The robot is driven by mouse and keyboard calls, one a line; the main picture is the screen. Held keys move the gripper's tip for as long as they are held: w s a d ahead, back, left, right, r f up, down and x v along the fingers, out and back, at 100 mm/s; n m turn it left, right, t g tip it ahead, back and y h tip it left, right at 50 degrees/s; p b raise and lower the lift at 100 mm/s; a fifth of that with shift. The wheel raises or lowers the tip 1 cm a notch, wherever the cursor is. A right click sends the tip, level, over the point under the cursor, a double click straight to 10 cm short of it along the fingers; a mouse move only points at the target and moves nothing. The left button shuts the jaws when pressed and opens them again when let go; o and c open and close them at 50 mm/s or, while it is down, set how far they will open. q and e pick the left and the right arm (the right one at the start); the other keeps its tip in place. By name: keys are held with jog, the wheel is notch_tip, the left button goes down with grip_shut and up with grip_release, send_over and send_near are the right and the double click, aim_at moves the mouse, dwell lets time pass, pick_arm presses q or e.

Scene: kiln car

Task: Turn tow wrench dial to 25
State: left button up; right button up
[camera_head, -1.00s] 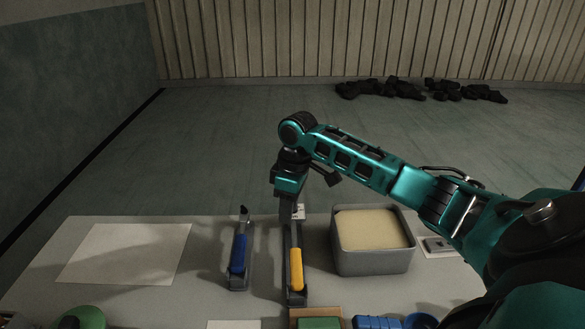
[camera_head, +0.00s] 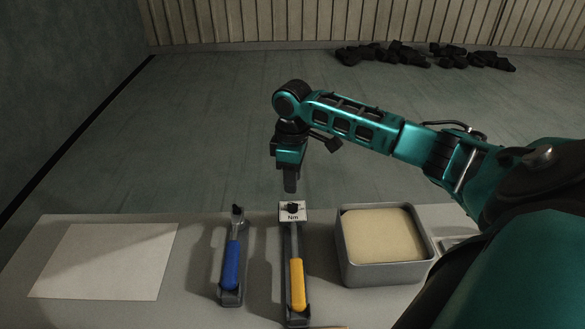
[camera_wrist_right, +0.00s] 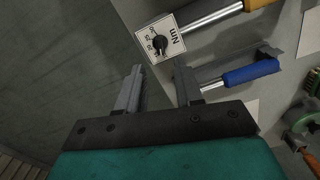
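A wrench with a yellow handle (camera_head: 298,284) lies in a dark holder on the bench. At its far end is a white square plate marked "Nm" with a black dial knob (camera_head: 292,207). The knob shows closer in the right wrist view (camera_wrist_right: 160,42), with small numbers around it; I cannot read its setting surely. My right gripper (camera_head: 290,186) hangs just beyond and above the dial, apart from it. In the right wrist view its two fingers (camera_wrist_right: 157,86) stand apart with nothing between them. My left gripper is out of view.
A blue-handled wrench (camera_head: 231,263) lies left of the yellow one, in its own holder. A grey bin (camera_head: 385,274) with pale contents stands close on the right. A white sheet (camera_head: 105,262) lies at the left. Dark lumps (camera_head: 425,55) lie on the far floor.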

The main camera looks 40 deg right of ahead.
aim_at(293, 204)
jog(key=shift+f, duration=3.65)
grip_shut()
